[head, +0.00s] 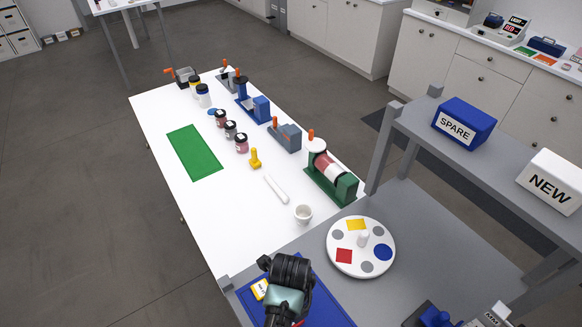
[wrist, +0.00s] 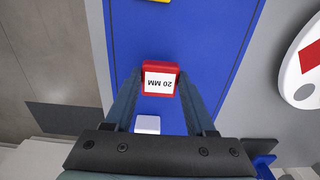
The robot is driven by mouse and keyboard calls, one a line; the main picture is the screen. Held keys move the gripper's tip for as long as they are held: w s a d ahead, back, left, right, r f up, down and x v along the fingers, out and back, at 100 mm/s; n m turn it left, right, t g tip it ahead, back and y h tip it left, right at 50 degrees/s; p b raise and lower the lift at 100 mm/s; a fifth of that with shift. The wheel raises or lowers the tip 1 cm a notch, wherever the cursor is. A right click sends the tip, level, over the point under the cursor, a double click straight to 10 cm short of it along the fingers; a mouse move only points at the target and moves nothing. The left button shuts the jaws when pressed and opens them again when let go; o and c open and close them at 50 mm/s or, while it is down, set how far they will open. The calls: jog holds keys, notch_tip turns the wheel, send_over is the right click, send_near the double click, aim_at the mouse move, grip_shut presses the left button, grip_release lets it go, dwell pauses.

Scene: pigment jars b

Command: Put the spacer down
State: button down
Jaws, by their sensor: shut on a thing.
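The spacer, a red block with a white "20 MM" label (wrist: 160,80), sits between the fingertips of my gripper (wrist: 161,77) in the wrist view. The gripper is shut on it, and the label reads upside down. The blue mat (wrist: 215,40) lies beneath; I cannot tell whether the spacer touches it. In the head view my arm hides most of the spacer, and the blue mat (head: 325,298) shows at the bottom. A yellow labelled block (head: 260,289) lies on the mat left of my arm. A small white block (wrist: 147,124) shows between my fingers, nearer the palm.
A round white tray with coloured patches (head: 334,262) stands right of the mat. A grey shelf (head: 410,128) with SPARE and NEW boxes rises at right.

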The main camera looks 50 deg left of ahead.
jog(key=shift+f, duration=1.15)
jog(key=shift+f, duration=0.2)
jog(key=shift+c, duration=1.2)
grip_release()
notch_tip(320, 180, up, 12)
jog(key=b, duration=0.1)
jog(key=shift+r, duration=0.25)
jog(key=shift+w, duration=0.1)
